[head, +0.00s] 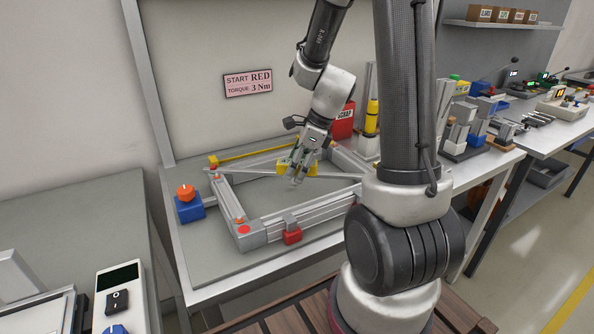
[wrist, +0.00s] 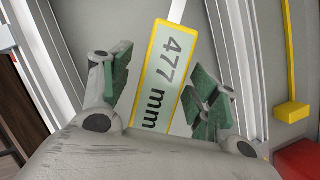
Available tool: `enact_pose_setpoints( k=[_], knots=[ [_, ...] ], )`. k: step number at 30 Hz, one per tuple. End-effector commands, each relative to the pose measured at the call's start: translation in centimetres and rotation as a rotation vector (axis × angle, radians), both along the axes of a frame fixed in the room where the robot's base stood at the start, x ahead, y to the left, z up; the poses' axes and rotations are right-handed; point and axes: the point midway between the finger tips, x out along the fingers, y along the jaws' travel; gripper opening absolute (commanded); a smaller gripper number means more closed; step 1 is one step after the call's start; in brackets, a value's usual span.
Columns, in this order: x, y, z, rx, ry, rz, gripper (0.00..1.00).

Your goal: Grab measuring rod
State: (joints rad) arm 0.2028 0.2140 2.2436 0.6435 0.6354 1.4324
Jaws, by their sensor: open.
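The measuring rod shows in the wrist view as a yellow-edged display reading 477 mm (wrist: 163,72), with a pale bar (wrist: 177,10) leading away from its far end. In the head view its yellow body (head: 283,167) lies inside the aluminium frame (head: 330,206), partly hidden by my gripper (head: 299,174). My gripper is open above the display. In the wrist view its green-padded fingers (wrist: 159,65) stand on either side of the display, with a gap visible at least on the left. Whether the right finger touches it I cannot tell.
A yellow bar (head: 250,152) runs along the frame's back side. A red clamp (head: 292,236) sits at the front side, and a blue block with an orange knob (head: 187,192) stands left of the frame. A red scrap bin (head: 343,122) stands behind, right.

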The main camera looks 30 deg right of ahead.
Motion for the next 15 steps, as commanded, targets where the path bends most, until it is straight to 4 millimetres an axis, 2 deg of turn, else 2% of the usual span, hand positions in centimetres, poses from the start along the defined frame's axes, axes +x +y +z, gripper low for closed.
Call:
enact_pose_setpoints(
  k=[1, 2, 10, 12, 15],
  knots=[
    [0.0, -0.01, 0.02, 0.0, 0.0, 0.0, 0.59],
    [0.0, -0.01, 0.02, 0.0, 0.0, 0.0, 0.53],
    [0.0, -0.02, 0.04, 0.0, 0.0, 0.0, 0.04],
    [0.02, -0.03, 0.06, -0.001, -0.001, 0.001, 0.0],
    [0.02, -0.03, 0.06, -0.001, -0.001, 0.001, 0.0]
  ],
)
